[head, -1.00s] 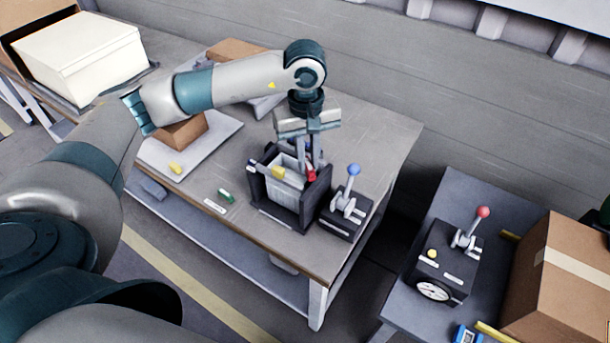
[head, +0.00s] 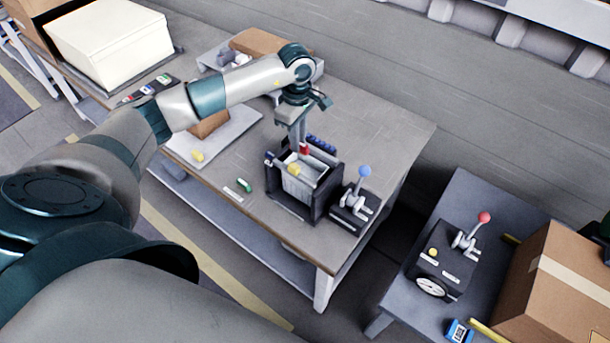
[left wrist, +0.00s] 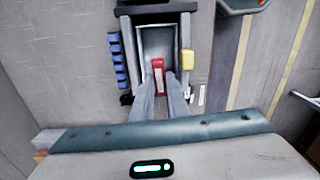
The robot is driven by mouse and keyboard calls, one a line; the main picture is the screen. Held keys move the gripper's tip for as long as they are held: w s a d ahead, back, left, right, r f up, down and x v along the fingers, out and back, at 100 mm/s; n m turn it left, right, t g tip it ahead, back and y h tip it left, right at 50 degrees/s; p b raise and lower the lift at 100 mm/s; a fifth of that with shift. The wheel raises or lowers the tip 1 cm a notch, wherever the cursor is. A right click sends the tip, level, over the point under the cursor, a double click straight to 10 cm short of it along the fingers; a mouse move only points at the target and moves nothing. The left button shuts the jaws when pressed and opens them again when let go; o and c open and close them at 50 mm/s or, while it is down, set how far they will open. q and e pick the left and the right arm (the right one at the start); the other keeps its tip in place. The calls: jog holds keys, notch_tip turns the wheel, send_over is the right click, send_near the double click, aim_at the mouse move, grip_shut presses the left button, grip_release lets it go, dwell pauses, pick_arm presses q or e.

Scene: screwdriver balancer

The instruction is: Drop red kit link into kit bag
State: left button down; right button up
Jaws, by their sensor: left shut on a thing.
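The red kit link (head: 304,149) is held between the fingertips of my left gripper (head: 301,146), which is shut on it and points down. The kit bag (head: 298,189) is a light grey open bag set in a black frame on the near table. In the head view the link shows at the bag's back edge. In the left wrist view the red link (left wrist: 158,68) overlaps the open mouth of the kit bag (left wrist: 157,38), between the black side walls. I cannot tell its exact height over the bag. My right gripper is not in view.
A black box with a blue-knobbed lever (head: 352,205) stands close on the right. A green piece (head: 245,186) lies on the open tabletop at left.

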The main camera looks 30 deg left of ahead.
pick_arm(q)
jog(key=shift+f, duration=0.1)
jog(key=shift+f+b, duration=0.95)
jog(key=shift+f, duration=1.95)
jog(key=c, duration=1.6)
grip_release()
jog(key=shift+c, duration=0.2)
jog(key=shift+r+b, duration=0.3)
jog(key=shift+r, duration=0.2)
notch_tip(320, 180, up, 16)
jog(key=b, duration=0.5)
jog(key=shift+r+b, duration=0.2)
jog(key=shift+b, duration=0.15)
jog(key=shift+s+f, duration=0.1)
